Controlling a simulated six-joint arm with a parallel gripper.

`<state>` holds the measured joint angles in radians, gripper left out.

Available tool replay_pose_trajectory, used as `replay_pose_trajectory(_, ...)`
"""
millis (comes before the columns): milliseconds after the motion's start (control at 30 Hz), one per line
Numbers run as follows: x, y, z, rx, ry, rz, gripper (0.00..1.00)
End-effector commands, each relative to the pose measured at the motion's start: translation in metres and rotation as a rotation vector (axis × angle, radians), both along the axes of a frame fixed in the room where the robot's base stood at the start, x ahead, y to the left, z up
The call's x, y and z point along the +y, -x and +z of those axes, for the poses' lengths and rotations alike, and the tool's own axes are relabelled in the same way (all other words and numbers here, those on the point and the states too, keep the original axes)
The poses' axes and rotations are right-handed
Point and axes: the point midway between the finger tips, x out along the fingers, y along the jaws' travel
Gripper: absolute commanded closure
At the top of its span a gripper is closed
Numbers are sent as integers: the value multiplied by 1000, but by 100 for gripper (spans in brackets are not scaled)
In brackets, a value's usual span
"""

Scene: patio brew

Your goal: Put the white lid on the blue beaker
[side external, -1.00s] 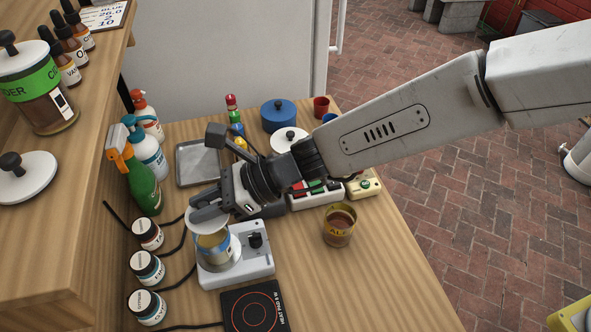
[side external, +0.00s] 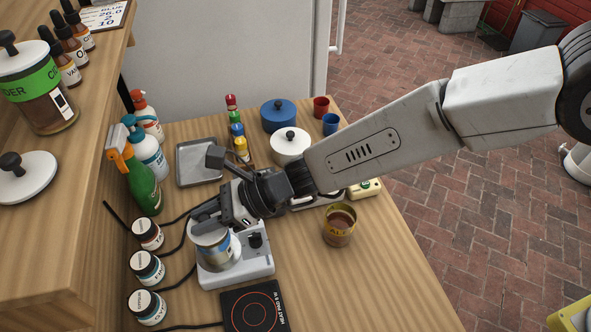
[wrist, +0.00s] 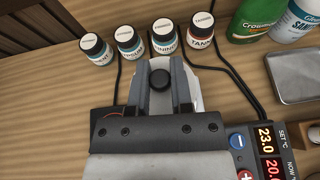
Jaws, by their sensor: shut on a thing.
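The white lid (side external: 208,234) lies over the mouth of the blue beaker (side external: 219,251), a metal-looking cup with a blue band. I cannot tell whether it rests fully on the rim. The beaker stands on a white hot-plate unit with a knob (side external: 255,262). My gripper (side external: 205,220) is shut on the lid's black knob, directly above the beaker. In the wrist view the lid's black knob (wrist: 160,79) sits between the two fingers, with part of the white lid (wrist: 193,92) showing beside them. The beaker is hidden there.
Several small labelled jars (side external: 147,268) stand just left of the beaker. An amber cup of brown liquid (side external: 339,225) stands to the right. A flat black heat pad (side external: 252,308) lies in front. A grey tray (side external: 199,162) and a green spray bottle (side external: 143,185) are behind.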

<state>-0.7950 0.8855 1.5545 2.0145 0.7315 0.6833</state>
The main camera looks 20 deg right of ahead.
Motion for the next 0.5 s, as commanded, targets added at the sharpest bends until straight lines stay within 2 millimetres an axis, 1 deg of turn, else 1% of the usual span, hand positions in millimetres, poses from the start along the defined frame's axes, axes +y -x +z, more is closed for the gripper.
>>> replay_pose_trajectory(500, 0, 0, -8, 2, 0, -1, 100)
